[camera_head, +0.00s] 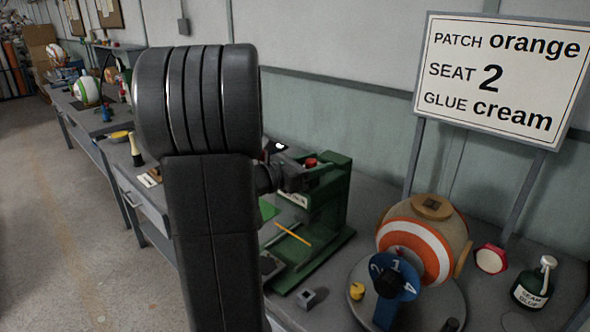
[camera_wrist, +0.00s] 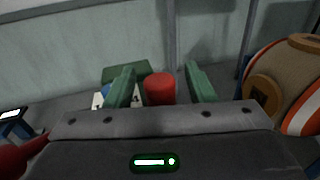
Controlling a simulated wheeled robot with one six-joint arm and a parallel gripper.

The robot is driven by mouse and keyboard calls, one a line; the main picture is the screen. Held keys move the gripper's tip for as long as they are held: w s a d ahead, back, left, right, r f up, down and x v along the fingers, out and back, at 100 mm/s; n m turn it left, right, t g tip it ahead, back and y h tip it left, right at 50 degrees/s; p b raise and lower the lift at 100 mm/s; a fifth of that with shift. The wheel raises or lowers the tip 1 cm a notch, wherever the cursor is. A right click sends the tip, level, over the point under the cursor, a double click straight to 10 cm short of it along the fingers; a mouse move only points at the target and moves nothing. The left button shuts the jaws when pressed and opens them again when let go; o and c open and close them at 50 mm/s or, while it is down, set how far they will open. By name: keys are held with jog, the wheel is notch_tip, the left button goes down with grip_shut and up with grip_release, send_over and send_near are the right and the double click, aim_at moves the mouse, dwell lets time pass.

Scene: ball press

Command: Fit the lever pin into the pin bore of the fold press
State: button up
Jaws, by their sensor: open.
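The green fold press (camera_head: 335,200) stands on the bench just right of my arm in the head view. My gripper (camera_head: 300,168) is at its upper part, partly hidden by my arm. A red cylinder (camera_head: 310,162), perhaps the head of the lever pin, shows there. In the wrist view the red cylinder (camera_wrist: 160,88) stands upright between the two green fingers of my gripper (camera_wrist: 161,85), with a gap on each side. The fingers are open. The cylinder's lower end is hidden behind the gripper body. I cannot make out the pin bore.
A ball with an orange ring (camera_head: 453,232) sits on a round stand at right, behind a blue numbered dial (camera_head: 397,277). A glue bottle (camera_head: 534,284), a red-rimmed pot (camera_head: 491,259) and a small grey block (camera_head: 307,298) are nearby. A sign (camera_head: 500,75) rises behind.

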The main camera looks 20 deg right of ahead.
jog(key=v, duration=1.3)
jog(key=shift+a+b, duration=0.15)
jog(key=shift+b, duration=0.2)
jog(key=shift+p+x, duration=0.4)
jog(key=shift+x, duration=6.5)
jog(key=shift+s, duration=0.1)
